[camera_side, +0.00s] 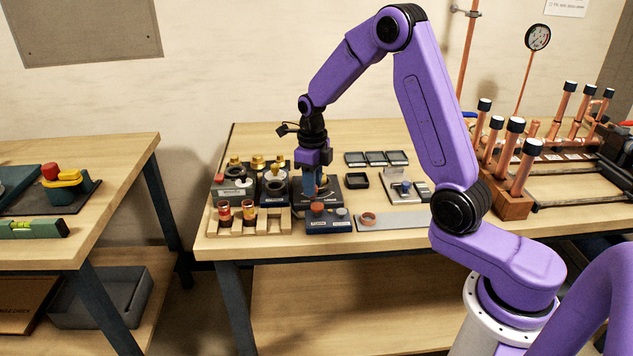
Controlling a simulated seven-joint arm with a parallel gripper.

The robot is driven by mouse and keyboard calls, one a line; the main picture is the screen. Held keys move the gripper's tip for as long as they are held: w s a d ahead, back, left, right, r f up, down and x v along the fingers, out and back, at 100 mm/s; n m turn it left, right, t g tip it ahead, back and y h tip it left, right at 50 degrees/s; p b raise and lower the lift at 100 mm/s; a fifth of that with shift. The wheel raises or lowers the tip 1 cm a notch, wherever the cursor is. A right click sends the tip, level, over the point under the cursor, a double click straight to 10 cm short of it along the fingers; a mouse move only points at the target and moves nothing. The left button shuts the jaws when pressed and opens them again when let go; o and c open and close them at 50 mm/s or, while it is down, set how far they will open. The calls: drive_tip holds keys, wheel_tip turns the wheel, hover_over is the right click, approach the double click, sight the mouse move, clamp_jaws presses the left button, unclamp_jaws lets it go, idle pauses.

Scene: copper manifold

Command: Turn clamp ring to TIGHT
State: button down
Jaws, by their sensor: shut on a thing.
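My gripper (313,188) points straight down over a dark fixture block (333,204) at the left-middle of the workbench. Its fingers are closed low on something at the fixture. A bit of copper or red colour shows at the fingertips, but the fingers hide most of the held piece. I cannot tell whether it is the clamp ring, and no TIGHT mark is readable. A copper-coloured ring (368,218) lies on a grey strip to the right, apart from my gripper.
A wooden rack (268,222) with red-topped pieces stands at front left, near brass fittings (257,162). Small black trays (376,158) lie behind. A wooden block of capped copper pipes (507,198) stands right. The bench has free room between them.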

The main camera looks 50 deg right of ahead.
drive_tip(key=shift+w+a+r+m, duration=0.1)
drive_tip(key=shift+w+a+m, duration=0.1)
drive_tip(key=shift+w+m, duration=0.4)
drive_tip(key=shift+w+a+m, duration=0.2)
drive_tip(key=shift+w+m, duration=0.05)
drive_tip(key=shift+m, duration=0.65)
drive_tip(key=shift+w, duration=0.15)
drive_tip(key=c, duration=0.9)
unclamp_jaws()
wheel_tip(320, 180, up, 17)
drive_tip(key=shift+r, duration=0.2)
